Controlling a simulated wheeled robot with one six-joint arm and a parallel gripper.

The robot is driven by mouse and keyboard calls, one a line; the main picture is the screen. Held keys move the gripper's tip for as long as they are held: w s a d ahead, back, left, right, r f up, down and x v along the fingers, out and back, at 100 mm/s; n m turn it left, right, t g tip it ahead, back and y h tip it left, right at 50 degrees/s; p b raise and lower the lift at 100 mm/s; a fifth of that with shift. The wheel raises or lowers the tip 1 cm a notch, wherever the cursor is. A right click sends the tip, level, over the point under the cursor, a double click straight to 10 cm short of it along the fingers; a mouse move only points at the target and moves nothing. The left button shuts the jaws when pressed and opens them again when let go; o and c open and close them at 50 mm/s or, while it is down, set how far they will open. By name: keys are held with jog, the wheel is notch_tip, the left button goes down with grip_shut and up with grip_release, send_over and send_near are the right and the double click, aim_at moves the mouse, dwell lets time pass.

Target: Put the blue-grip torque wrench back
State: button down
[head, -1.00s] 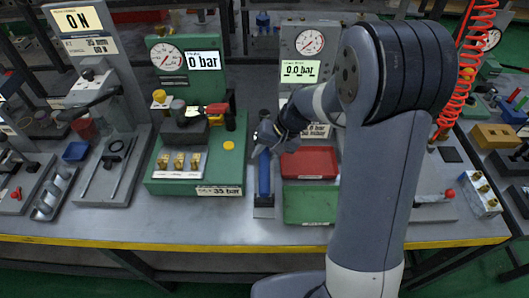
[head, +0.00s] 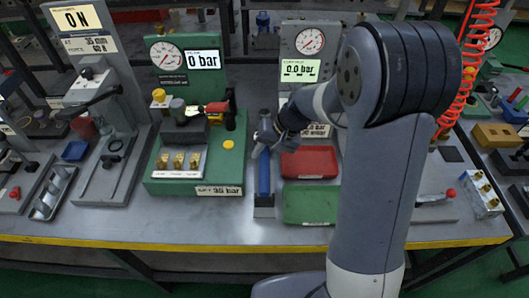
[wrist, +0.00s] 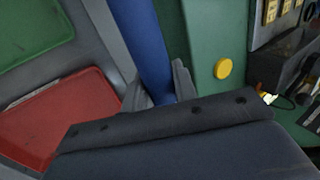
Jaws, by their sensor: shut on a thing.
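The blue-grip torque wrench (head: 264,176) stands out as a long blue bar in the head view, lined up with a narrow grey holder (head: 264,211) between the green valve stand and the trays. My gripper (head: 264,141) is at its far end and shut on it. In the wrist view the blue grip (wrist: 148,45) runs down between the two fingertips (wrist: 160,88). My wrist hides the wrench's far end. I cannot tell whether the wrench rests fully in the holder or is slightly above it.
The green valve stand (head: 215,182) with a gauge is close on the left. A red tray (head: 309,163) and a green tray (head: 309,205) lie close on the right. A grey stand (head: 105,180) is farther left. Bare table shows in front of the holder.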

jog(key=shift+f+b, duration=0.25)
jog(key=shift+b, duration=0.05)
jog(key=shift+f+b, duration=0.3)
jog(key=shift+f, duration=0.05)
jog(key=shift+f+b, duration=0.65)
jog(key=shift+f, duration=0.05)
jog(key=shift+f+b, duration=0.6)
jog(key=shift+f, duration=0.05)
jog(key=c, duration=1.1)
grip_release()
jog(key=shift+o, duration=0.2)
jog(key=v, duration=1)
jog(key=shift+d+r, duration=0.25)
jog(key=shift+r, duration=0.1)
